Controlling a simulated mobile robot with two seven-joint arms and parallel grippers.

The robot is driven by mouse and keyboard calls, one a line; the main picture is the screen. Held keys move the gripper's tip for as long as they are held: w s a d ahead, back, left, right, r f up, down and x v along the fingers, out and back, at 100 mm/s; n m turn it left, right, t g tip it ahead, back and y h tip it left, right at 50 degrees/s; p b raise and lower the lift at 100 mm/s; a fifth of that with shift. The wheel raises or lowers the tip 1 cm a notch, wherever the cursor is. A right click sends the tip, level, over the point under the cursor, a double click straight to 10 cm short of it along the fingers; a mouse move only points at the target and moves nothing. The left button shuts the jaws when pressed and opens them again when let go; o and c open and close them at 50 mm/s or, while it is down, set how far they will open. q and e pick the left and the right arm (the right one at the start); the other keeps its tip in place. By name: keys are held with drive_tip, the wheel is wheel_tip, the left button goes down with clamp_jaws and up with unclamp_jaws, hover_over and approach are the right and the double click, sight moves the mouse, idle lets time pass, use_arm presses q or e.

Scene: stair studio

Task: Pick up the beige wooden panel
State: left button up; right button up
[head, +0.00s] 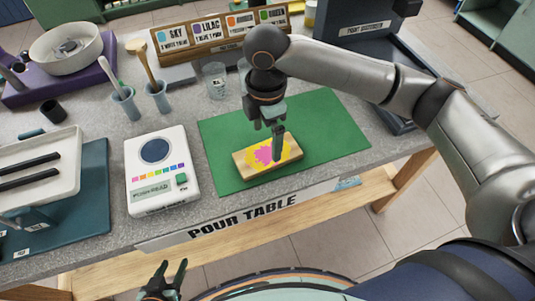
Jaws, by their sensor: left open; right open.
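The beige wooden panel (244,166) lies flat near the front of a green mat (330,140) on the pour table. Its top carries a yellow patch with a pink splash. My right gripper (277,153) points down over the panel's right half, its fingers at or just above the painted top. The view does not show clearly whether it touches. It is open, with nothing seen between its fingers. My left gripper (166,275) is open and empty, low in front of the table edge, away from the panel.
A white device (160,195) with coloured buttons stands left of the mat. Behind are cups with tools (125,104), a clear cup (215,80) and a colour card rack (222,47). A dark stand (392,75) is at the right. The mat's right part is clear.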

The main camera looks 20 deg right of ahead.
sight(266, 154)
wheel_tip(266, 154, down, 5)
drive_tip(key=shift+s+f+b, duration=0.1)
drive_tip(key=shift+f+b, duration=0.1)
drive_tip(key=shift+b, duration=0.1)
drive_tip(key=shift+r, duration=0.1)
drive_tip(key=c, duration=1.2)
